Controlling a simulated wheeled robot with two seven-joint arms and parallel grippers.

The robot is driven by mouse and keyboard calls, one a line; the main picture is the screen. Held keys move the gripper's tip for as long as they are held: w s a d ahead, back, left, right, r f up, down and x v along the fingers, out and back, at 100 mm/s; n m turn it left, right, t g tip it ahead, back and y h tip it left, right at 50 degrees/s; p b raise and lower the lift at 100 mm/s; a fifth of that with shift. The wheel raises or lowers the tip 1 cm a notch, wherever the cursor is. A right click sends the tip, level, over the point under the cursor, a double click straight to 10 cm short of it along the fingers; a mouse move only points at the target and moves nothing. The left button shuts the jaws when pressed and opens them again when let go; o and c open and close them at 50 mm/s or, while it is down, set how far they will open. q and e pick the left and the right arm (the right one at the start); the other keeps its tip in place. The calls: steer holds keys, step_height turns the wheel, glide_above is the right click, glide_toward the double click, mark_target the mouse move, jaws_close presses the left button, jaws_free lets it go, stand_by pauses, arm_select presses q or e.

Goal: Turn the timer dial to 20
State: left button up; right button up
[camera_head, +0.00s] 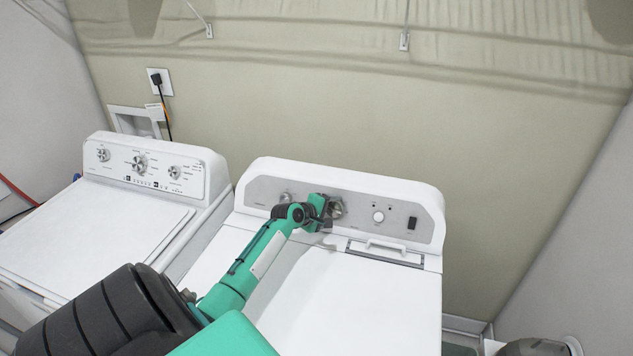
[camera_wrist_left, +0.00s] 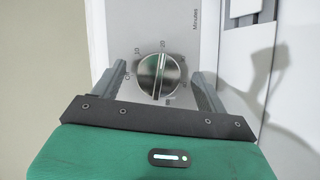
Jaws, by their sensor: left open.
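The timer dial (camera_wrist_left: 160,77) is a round silver knob with a raised grip bar, on the grey panel of the right-hand machine. In the left wrist view, marks for Off, 10 and 20 and the word Minutes stand around it. Its grip bar runs nearly up and down in that view; which end is the pointer I cannot tell. My left gripper (camera_wrist_left: 160,85) is open, with one finger on each side of the dial and a gap to it. In the head view, my left gripper (camera_head: 326,208) reaches the panel and partly hides the dial (camera_head: 337,208). My right gripper is not identifiable.
The right-hand machine (camera_head: 370,310) has a flat white top with a handle (camera_head: 388,250) behind it. Another white machine (camera_head: 90,235) stands at the left. The wall (camera_head: 300,110) is close behind.

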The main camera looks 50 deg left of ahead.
arm_select(q)
steer(key=b+v, duration=0.3)
steer(key=v, duration=1)
